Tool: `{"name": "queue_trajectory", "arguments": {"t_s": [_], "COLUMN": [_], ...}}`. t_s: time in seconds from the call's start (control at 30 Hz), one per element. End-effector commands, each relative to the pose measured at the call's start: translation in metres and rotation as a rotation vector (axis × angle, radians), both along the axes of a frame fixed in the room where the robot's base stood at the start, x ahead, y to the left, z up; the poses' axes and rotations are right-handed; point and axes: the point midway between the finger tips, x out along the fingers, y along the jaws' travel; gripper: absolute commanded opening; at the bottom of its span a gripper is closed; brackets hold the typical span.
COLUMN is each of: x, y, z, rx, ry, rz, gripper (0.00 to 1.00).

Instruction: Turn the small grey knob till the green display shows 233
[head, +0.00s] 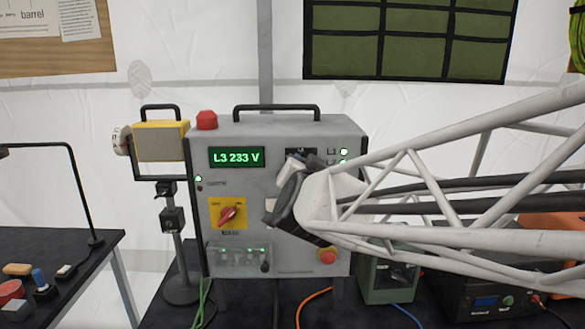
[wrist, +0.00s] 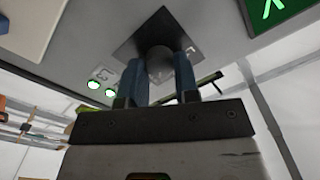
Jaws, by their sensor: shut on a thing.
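The green display (head: 236,158) on the grey cabinet (head: 262,140) reads "L3 233 V" in the head view. A corner of it also shows in the wrist view (wrist: 280,12). The small grey knob (wrist: 160,66) sits on a dark square plate in the wrist view. My gripper (wrist: 158,58) has its two blue fingers on either side of the knob and is shut on it. In the head view my gripper (head: 296,164) is at the cabinet's upper right and hides the knob.
A red rotary switch (head: 229,214) on a yellow plate is at the lower left of the cabinet face. Red buttons are on the cabinet top (head: 206,120) and at its lower right (head: 327,256). Green lamps (wrist: 94,85) glow beside the knob. A yellow lamp unit (head: 160,141) stands left.

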Motion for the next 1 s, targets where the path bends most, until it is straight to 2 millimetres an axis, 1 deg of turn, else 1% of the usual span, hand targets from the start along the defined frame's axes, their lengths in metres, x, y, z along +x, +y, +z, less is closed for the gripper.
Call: {"name": "queue_trajectory", "arguments": {"t_s": [0.2,0.4,0.63,1.0], "x": [-0.0004,-0.0002,-0.0002,-0.0002], "y": [-0.0002,-0.0002,-0.0002,-0.0003], "z": [-0.0006,-0.0006,-0.0012,-0.0013], "rx": [0.180,0.297,0.360,0.369], "ry": [0.000,0.000,0.000,0.001], "rz": [0.000,0.000,0.000,0.000], "gripper": [0.05,0.05,0.05,0.05]}}
